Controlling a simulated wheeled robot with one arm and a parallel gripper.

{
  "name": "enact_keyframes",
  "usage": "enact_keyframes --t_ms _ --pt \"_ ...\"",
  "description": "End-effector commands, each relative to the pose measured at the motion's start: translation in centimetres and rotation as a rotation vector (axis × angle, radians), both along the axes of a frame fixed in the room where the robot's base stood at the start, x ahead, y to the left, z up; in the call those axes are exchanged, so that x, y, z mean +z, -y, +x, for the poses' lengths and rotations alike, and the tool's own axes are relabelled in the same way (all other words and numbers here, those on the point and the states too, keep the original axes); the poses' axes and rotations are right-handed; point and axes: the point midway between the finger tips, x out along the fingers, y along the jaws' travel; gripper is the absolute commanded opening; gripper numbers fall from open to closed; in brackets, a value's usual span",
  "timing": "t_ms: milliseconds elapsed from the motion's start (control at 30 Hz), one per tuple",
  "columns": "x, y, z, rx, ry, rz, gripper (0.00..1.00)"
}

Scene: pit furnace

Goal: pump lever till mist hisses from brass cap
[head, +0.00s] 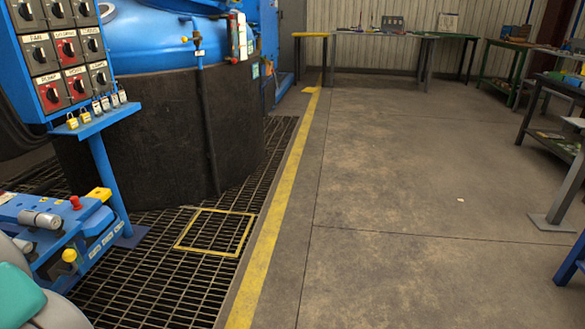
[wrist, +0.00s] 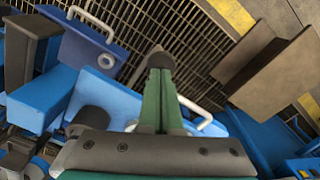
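My gripper (wrist: 159,62) is in the middle of the wrist view. Its two green fingers lie together up to the dark tips, with nothing seen between them. Below and around it is blue equipment (wrist: 45,100) with pale bent handles, one at the upper left (wrist: 92,22) and one partly behind the fingers. In the head view a blue unit (head: 100,222) at the lower left carries a grey cylinder, a red knob (head: 75,202) and a yellow knob (head: 69,256). I cannot tell which part is the pump lever or the brass cap. No mist shows.
A blue switch panel (head: 62,50) stands above the unit on a blue post. Behind it is a dark round pit wall (head: 150,130) with a blue vessel. Floor grating (head: 150,290) ends at a yellow line. The concrete floor (head: 410,200) is open; benches stand behind and right.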

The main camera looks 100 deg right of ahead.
Motion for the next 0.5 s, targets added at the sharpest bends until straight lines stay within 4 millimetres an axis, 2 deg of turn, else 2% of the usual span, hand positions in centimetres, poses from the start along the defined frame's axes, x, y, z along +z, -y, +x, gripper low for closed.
enact_keyframes --t_ms 33,100,167,367,500 --pt "-1.5 -0.1 -0.3 0.0 -0.001 0.001 0.0" --pt "-2.9 -0.2 -0.6 0.0 -0.002 0.001 0.0" --pt "-3.5 -0.3 -0.8 0.0 -0.003 0.001 0.0" --pt "-1.5 -0.1 -0.3 0.0 0.003 -0.001 0.0" --pt "1.5 0.1 0.4 -0.001 0.006 -0.002 0.0"
